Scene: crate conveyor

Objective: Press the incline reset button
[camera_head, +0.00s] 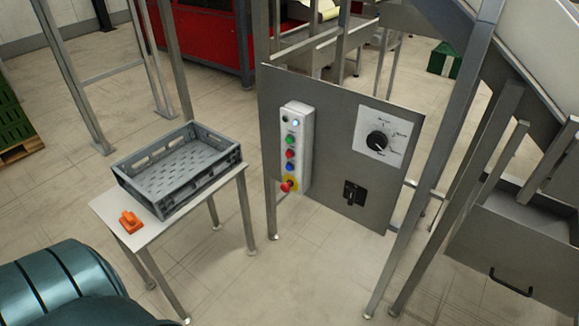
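A grey upright control panel (338,110) stands in the middle of the view. A narrow white button box (305,150) is fixed to its left part. From top to bottom it has a dark button beside a lit whitish-blue button (295,122), a green button (291,139), a red button (290,154), a blue button (290,167) and a red mushroom button (287,186) on yellow. The labels are too small to read, so I cannot tell which is the incline reset button. Neither of my grippers is in view.
A black rotary dial (377,141) and a black latch (354,193) sit on the panel's right. Left of it, a small table (104,205) bears a grey crate (190,195) and an orange object (131,221). Metal posts and a chute (540,45) stand right. Floor before the panel is clear.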

